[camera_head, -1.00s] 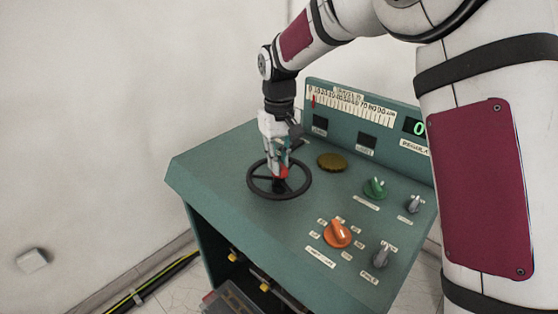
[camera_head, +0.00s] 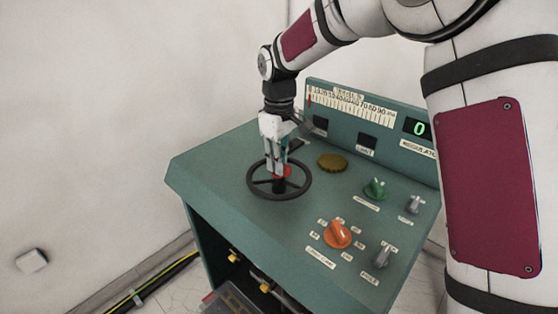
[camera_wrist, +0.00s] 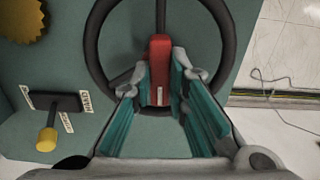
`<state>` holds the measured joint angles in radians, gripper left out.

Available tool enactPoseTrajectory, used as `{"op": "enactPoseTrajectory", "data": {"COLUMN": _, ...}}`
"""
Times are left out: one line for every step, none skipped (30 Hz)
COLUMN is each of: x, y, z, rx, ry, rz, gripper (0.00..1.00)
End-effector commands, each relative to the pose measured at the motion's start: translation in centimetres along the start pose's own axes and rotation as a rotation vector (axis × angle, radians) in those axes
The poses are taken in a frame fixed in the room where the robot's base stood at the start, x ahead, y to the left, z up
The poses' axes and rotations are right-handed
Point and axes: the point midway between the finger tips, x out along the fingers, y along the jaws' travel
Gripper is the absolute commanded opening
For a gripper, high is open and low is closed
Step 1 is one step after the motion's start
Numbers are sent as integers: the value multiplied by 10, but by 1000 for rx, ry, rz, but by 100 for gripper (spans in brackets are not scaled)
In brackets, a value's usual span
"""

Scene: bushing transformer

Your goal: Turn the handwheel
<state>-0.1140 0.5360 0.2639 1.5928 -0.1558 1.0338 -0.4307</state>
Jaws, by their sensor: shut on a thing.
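The black handwheel (camera_head: 307,187) lies flat on the sloped green console top, near its left side. In the wrist view its dark rim (camera_wrist: 92,50) and spokes fill the upper middle. A red piece (camera_wrist: 159,60) sits at the wheel's middle, and it also shows in the head view (camera_head: 284,172). My gripper (camera_head: 279,170) points down over the wheel's middle. In the wrist view my gripper's teal-padded fingers (camera_wrist: 160,88) are on both sides of the red piece and closed on it. The hub below the red piece is partly hidden.
The green console (camera_head: 225,165) carries a brown knob (camera_head: 332,162), a green knob (camera_head: 376,188), an orange knob (camera_head: 338,234) and grey knobs right of the wheel. A scale panel (camera_head: 350,105) rises at the back. A yellow-tipped lever (camera_wrist: 47,138) stands near the wheel.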

Motion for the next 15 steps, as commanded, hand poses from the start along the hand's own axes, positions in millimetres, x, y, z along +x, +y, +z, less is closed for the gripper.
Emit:
{"op": "enactPoseTrajectory", "data": {"x": -1, "y": 1, "z": 0, "rx": 0, "ry": 2, "rz": 2, "gripper": 0}}
{"op": "enactPoseTrajectory", "data": {"x": -1, "y": 1, "z": 0, "rx": 0, "ry": 2, "rz": 2, "gripper": 0}}
{"op": "enactPoseTrajectory", "data": {"x": -1, "y": 1, "z": 0, "rx": 0, "ry": 2, "rz": 2, "gripper": 0}}
{"op": "enactPoseTrajectory", "data": {"x": -1, "y": 1, "z": 0, "rx": 1, "ry": 2, "rz": 2, "gripper": 0}}
{"op": "enactPoseTrajectory", "data": {"x": -1, "y": 1, "z": 0, "rx": 1, "ry": 2, "rz": 2, "gripper": 0}}
{"op": "enactPoseTrajectory", "data": {"x": -1, "y": 1, "z": 0, "rx": 1, "ry": 2, "rz": 2, "gripper": 17}}
{"op": "enactPoseTrajectory", "data": {"x": -1, "y": 1, "z": 0, "rx": 1, "ry": 2, "rz": 2, "gripper": 24}}
{"op": "enactPoseTrajectory", "data": {"x": -1, "y": 1, "z": 0, "rx": 1, "ry": 2, "rz": 2, "gripper": 31}}
{"op": "enactPoseTrajectory", "data": {"x": -1, "y": 0, "z": 0, "rx": 1, "ry": 2, "rz": 2, "gripper": 35}}
{"op": "enactPoseTrajectory", "data": {"x": -1, "y": 0, "z": 0, "rx": 1, "ry": 2, "rz": 1, "gripper": 35}}
{"op": "enactPoseTrajectory", "data": {"x": -1, "y": 0, "z": 0, "rx": 1, "ry": 2, "rz": 1, "gripper": 35}}
{"op": "enactPoseTrajectory", "data": {"x": 0, "y": 0, "z": 0, "rx": 1, "ry": 1, "rz": 1, "gripper": 35}}
{"op": "enactPoseTrajectory", "data": {"x": 0, "y": 0, "z": 0, "rx": 1, "ry": 1, "rz": 1, "gripper": 35}}
{"op": "enactPoseTrajectory", "data": {"x": 0, "y": 0, "z": 0, "rx": 1, "ry": 1, "rz": 1, "gripper": 35}}
{"op": "enactPoseTrajectory", "data": {"x": 0, "y": 0, "z": 0, "rx": 1, "ry": 1, "rz": 1, "gripper": 35}}
